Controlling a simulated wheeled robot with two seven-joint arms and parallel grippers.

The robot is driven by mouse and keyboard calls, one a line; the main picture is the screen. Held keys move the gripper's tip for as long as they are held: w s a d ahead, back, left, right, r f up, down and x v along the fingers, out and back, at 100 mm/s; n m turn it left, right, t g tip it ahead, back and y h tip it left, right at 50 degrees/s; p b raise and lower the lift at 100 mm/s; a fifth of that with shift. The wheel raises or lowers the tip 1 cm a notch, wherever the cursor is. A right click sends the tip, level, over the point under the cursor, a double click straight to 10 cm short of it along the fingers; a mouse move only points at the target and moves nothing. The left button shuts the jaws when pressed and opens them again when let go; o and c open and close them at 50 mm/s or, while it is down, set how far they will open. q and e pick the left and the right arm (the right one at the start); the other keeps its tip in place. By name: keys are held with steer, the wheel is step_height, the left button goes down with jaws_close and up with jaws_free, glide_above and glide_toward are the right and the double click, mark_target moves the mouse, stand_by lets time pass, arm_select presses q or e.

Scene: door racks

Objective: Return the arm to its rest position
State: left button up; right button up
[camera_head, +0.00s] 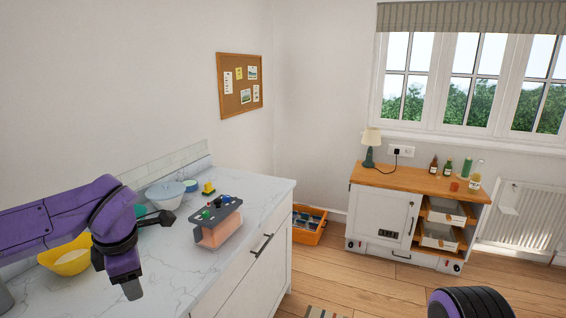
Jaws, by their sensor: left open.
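My left arm, purple and black, comes in from the left over the white marble counter (185,275). Its wrist bends down, and the left gripper (131,288) hangs at its lower end above the counter's front part. The gripper looks small and partly hidden by its own wrist; it is open, and I see nothing held in it. My right gripper is not in view; only a dark ribbed part of my body shows at the bottom right.
A white bowl (165,194) and a small yellow object (208,189) stand farther back on the counter. An orange crate (309,224) is on the floor past the counter's end. A wood-topped cabinet (381,212) stands under the window. The wooden floor between is mostly clear.

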arm_select(q)
step_height(320, 180, down, 25)
steer(key=d+m+t+y+b, duration=0.2)
steer(key=m+t+y+b, duration=0.25)
steer(key=m, duration=0.25)
steer(key=s+a+f+m+g+h+b, duration=0.1)
steer(key=s+f+m, duration=0.4)
steer(key=s+f, duration=0.6)
steer(key=s+a+f+m+g+h+b, duration=0.1)
steer(key=s+f+m, duration=0.4)
steer(key=s+f, duration=0.7)
steer(key=s+g+h+b, duration=0.1)
steer(key=s+b, duration=0.1)
steer(key=s, duration=0.3)
steer(key=shift+s+a+m+g, duration=0.25)
steer(key=shift+m+g, duration=0.1)
steer(key=shift+m, duration=0.05)
